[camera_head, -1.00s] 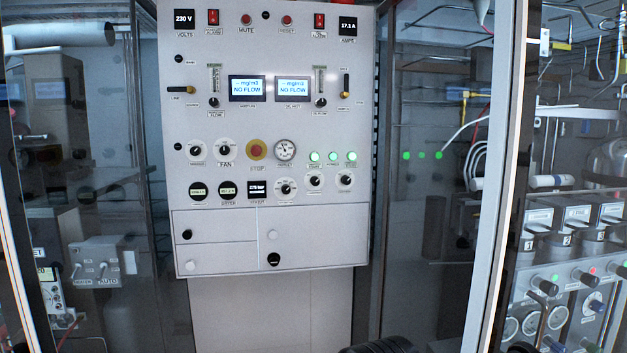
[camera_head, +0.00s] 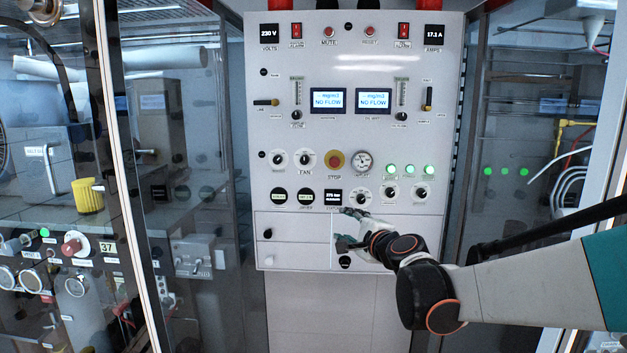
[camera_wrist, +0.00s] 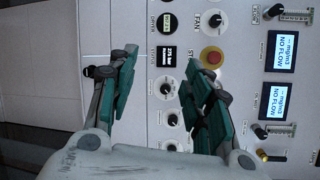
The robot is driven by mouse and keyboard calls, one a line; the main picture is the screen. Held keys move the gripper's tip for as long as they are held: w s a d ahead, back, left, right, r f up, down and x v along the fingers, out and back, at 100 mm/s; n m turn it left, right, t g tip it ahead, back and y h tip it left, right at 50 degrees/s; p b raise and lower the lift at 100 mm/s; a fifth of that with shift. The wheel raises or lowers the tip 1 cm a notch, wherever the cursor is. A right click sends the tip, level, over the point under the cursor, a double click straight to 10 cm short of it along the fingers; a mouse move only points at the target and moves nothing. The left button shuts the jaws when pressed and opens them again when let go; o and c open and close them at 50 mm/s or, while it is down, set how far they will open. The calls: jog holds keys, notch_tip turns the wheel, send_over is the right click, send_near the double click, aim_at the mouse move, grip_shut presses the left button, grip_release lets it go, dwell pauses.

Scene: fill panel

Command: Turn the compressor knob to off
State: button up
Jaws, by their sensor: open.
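Two more, one above FAN (camera_head: 305,158), sit higher up. I cannot read which label says compressor. My gripper (camera_head: 345,228) is in front of the lower panel, just below the lower knob row. In the wrist view my gripper (camera_wrist: 155,70) is open and empty, with the left knob (camera_wrist: 167,88) and middle knob (camera_wrist: 172,119) showing between its fingers. I cannot tell the distance to the panel.
A red stop button (camera_head: 334,160) and a pressure gauge (camera_head: 362,161) sit above the knobs. Green lights (camera_head: 410,170) are at the right, a dark bar display (camera_head: 333,197) at the left. Glass-walled cabinets flank the panel.

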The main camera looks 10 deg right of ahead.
jog(key=w+d+r+m+t+h+p, duration=0.1)
jog(key=w+d+r+m+h+p, duration=0.1)
jog(key=w+d+m, duration=0.45)
jog(key=m+h+p, duration=0.3)
jog(key=m+h, duration=0.1)
jog(key=m, duration=0.3)
send_near(391, 193)
jog(key=shift+n, duration=0.25)
jog(key=b+x, duration=0.1)
jog(key=x, duration=0.8)
jog(key=shift+w, duration=0.2)
jog(key=c, duration=1.1)
